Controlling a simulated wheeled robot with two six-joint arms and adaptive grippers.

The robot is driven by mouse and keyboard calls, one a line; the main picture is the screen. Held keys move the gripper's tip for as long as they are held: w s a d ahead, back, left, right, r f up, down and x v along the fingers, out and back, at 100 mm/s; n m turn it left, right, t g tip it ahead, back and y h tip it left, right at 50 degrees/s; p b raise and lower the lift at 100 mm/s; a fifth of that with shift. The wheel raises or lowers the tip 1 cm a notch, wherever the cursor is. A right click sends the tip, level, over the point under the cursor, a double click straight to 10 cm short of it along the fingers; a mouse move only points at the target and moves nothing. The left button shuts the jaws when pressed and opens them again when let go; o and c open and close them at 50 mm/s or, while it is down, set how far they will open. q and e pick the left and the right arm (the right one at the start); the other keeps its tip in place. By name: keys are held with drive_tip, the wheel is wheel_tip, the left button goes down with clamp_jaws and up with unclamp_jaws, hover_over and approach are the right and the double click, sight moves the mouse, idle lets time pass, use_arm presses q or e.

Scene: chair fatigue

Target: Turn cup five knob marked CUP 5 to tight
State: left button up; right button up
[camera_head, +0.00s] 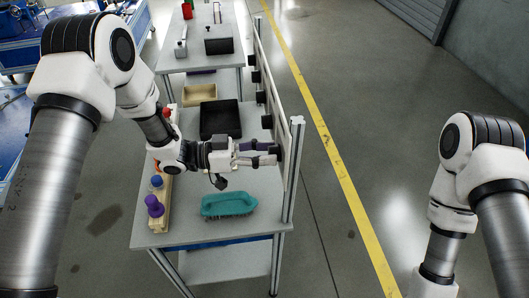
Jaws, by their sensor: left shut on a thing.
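A row of black knobs runs along the upright panel (291,170) on the bench's right side. The nearest knob (278,153) is at the panel's near end; its marking is too small to read, so I cannot tell its label or setting. My left gripper (268,154) reaches right across the bench, with its fingers shut on this nearest knob and partly hiding it. Farther knobs (267,122) stand free along the panel. My right arm is at the right edge; its gripper is out of view.
On the grey bench (255,228) lie a teal brush (229,204), a black tray (220,119) and a tan tray (200,94). A wooden rack with a purple-topped item (154,206) and a blue-topped item (157,181) stands left. Floor right of the panel is clear.

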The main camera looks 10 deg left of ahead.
use_arm(q)
drive_tip(key=shift+s+m+t+y+b, duration=0.1)
drive_tip(key=shift+m+t+y+b, duration=0.25)
drive_tip(key=shift+m+b, duration=3.5)
drive_tip(key=shift+s+m+t+y+b, duration=0.1)
drive_tip(key=shift+m+t+y+b, duration=0.2)
drive_tip(key=shift+m+b, duration=3.55)
drive_tip(key=shift+m+p, duration=0.3)
drive_tip(key=shift+m, duration=0.1)
drive_tip(key=o, duration=1.1)
drive_tip(key=shift+d, duration=0.1)
drive_tip(key=shift+o, duration=0.2)
